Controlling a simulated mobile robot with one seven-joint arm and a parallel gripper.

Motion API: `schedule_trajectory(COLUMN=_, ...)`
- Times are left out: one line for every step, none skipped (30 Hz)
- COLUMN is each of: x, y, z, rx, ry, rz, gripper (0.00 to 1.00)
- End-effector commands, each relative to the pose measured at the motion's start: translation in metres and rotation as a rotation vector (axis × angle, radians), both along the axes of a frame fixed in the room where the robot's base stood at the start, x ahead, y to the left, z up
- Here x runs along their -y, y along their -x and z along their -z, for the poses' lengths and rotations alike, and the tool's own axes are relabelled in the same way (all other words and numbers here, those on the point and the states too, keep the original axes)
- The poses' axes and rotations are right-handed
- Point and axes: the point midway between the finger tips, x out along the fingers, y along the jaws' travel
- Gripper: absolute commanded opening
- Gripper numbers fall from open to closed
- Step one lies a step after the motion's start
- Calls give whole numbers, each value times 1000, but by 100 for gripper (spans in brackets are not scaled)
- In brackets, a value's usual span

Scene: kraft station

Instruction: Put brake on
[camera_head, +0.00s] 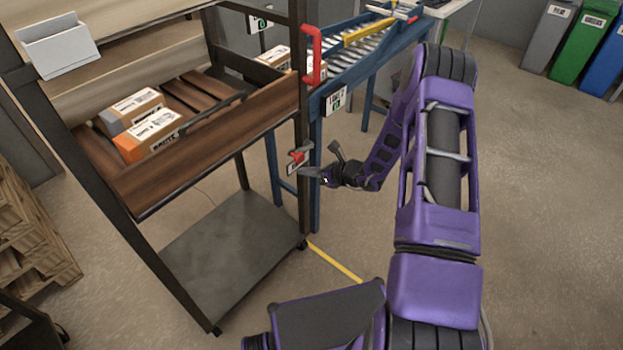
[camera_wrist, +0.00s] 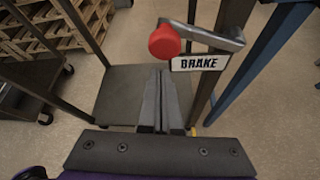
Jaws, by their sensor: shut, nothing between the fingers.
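The brake lever has a red knob (camera_wrist: 164,42) on a grey metal arm (camera_wrist: 205,36). It is mounted on the cart's post, above a white label (camera_wrist: 200,62) reading BRAKE. In the head view the red-tipped brake (camera_head: 297,156) shows low on the cart's right front post. My gripper (camera_wrist: 163,82) is shut and empty, its fingertips just below the red knob in the wrist view, with a gap showing between them. In the head view my gripper (camera_head: 304,172) is close to the brake's label; the exact distance is hard to tell.
The cart's upper tray (camera_head: 190,170) holds several boxes, and its lower shelf (camera_head: 235,235) is empty. A red handle (camera_head: 314,55) stands higher on the post. A blue roller conveyor (camera_head: 330,85) is behind. Wooden pallets (camera_head: 30,235) are at left.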

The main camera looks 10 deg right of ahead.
Motion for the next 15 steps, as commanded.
schedule_trajectory(x=0, y=-1, z=-5, rx=0, ry=1, rz=-2, gripper=0)
schedule_trajectory(x=0, y=-1, z=-7, rx=0, ry=1, rz=-2, gripper=0)
schedule_trajectory(x=0, y=-2, z=-9, rx=0, ry=0, rz=-2, gripper=0)
schedule_trajectory(x=0, y=-2, z=-10, rx=-1, ry=0, rz=-2, gripper=0)
schedule_trajectory(x=0, y=-2, z=-11, rx=-1, ry=0, rz=-2, gripper=0)
schedule_trajectory(x=0, y=-2, z=-12, rx=-2, ry=0, rz=-2, gripper=0)
schedule_trajectory(x=0, y=-2, z=-12, rx=-2, ry=0, rz=-2, gripper=0)
schedule_trajectory(x=0, y=-2, z=-12, rx=-2, ry=0, rz=-2, gripper=0)
schedule_trajectory(x=0, y=-2, z=-12, rx=-2, ry=0, rz=-2, gripper=0)
schedule_trajectory(x=0, y=-2, z=-12, rx=-2, ry=0, rz=-2, gripper=0)
schedule_trajectory(x=0, y=-2, z=-12, rx=-2, ry=0, rz=-2, gripper=0)
schedule_trajectory(x=0, y=-2, z=-12, rx=-2, ry=0, rz=-2, gripper=0)
schedule_trajectory(x=0, y=-2, z=-12, rx=-2, ry=0, rz=-2, gripper=0)
schedule_trajectory(x=0, y=-2, z=-12, rx=-2, ry=0, rz=-2, gripper=0)
schedule_trajectory(x=0, y=-2, z=-12, rx=-2, ry=0, rz=-2, gripper=0)
